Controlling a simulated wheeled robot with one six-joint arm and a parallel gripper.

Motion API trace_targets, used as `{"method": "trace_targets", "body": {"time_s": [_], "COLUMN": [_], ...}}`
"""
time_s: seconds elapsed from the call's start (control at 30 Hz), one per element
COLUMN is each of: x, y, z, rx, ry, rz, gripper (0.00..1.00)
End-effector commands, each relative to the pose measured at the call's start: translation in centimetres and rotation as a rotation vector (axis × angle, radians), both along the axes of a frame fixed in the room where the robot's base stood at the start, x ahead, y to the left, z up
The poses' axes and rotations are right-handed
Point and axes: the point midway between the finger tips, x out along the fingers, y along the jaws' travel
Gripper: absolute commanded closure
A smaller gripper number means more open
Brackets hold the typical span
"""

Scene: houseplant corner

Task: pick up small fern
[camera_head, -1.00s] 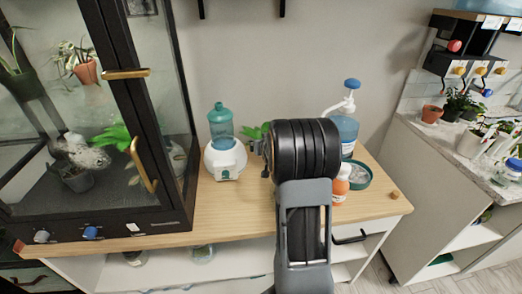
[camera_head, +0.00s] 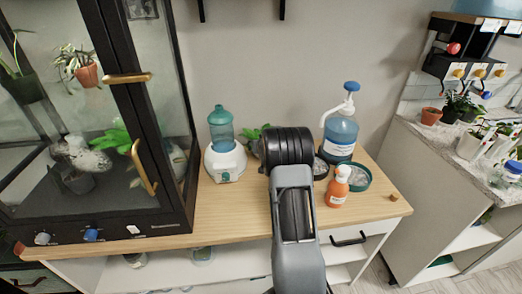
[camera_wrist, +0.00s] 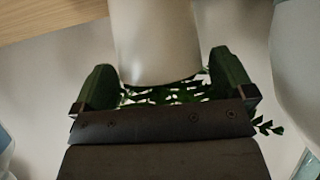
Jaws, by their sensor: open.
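A small green plant, likely the small fern (camera_head: 248,134), stands at the back of the wooden tabletop, mostly hidden behind my arm in the head view. In the wrist view, which seems upside down, a pale pot (camera_wrist: 155,40) has green leaves (camera_wrist: 165,95) at its rim. My gripper (camera_wrist: 165,82) is open, one finger on each side of the pot's rim and leaves. A gap shows on the left; at the right, leaves come close to the finger and I cannot tell if they touch. In the head view my arm hides the gripper.
A white humidifier with a teal tank (camera_head: 224,160) stands left of my arm. A blue pump bottle (camera_head: 341,135), an orange bottle (camera_head: 337,188) and a green-rimmed dish (camera_head: 361,186) stand right. A glass cabinet (camera_head: 180,215) bounds the left. The table front is mostly clear.

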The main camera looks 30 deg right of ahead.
Motion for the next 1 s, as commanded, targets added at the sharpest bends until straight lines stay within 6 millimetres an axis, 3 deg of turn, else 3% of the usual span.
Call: {"method": "trace_targets", "body": {"time_s": [0.27,0.77,1.0], "x": [0.15,0.11,0.15], "y": [-0.06,-0.06,-0.07], "z": [-0.09,-0.08,0.23], "rx": [0.000,0.000,-0.001], "ry": [0.000,0.001,-0.002], "rz": [0.000,0.000,0.000], "gripper": [0.01,0.49,0.49]}}
